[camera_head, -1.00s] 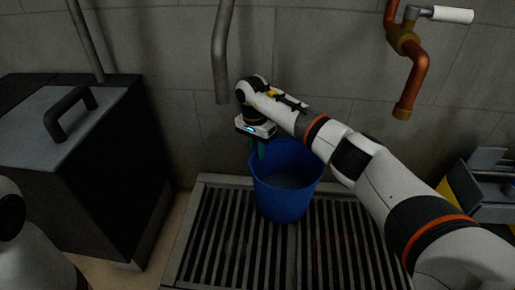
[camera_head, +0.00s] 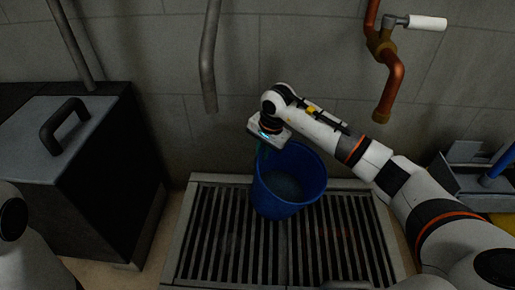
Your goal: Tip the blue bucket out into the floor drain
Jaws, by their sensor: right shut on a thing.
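The blue bucket (camera_head: 284,195) is over the slatted floor drain (camera_head: 215,240), near its back edge. It tilts a little, with its mouth turned partly toward me, and its inside shows dark. I cannot tell whether its base touches the slats. My right gripper (camera_head: 262,150) comes in from the right and is shut on the bucket's left back rim. Its fingers are mostly hidden behind the rim. My left gripper is not in view; only a white part of my left arm shows at the lower left.
A black box with a grey lid and handle (camera_head: 65,125) stands at the left. A grey pipe (camera_head: 209,60) hangs on the back wall. A copper pipe with a white-handled tap (camera_head: 388,75) is at upper right. A grey container (camera_head: 465,180) stands at the right.

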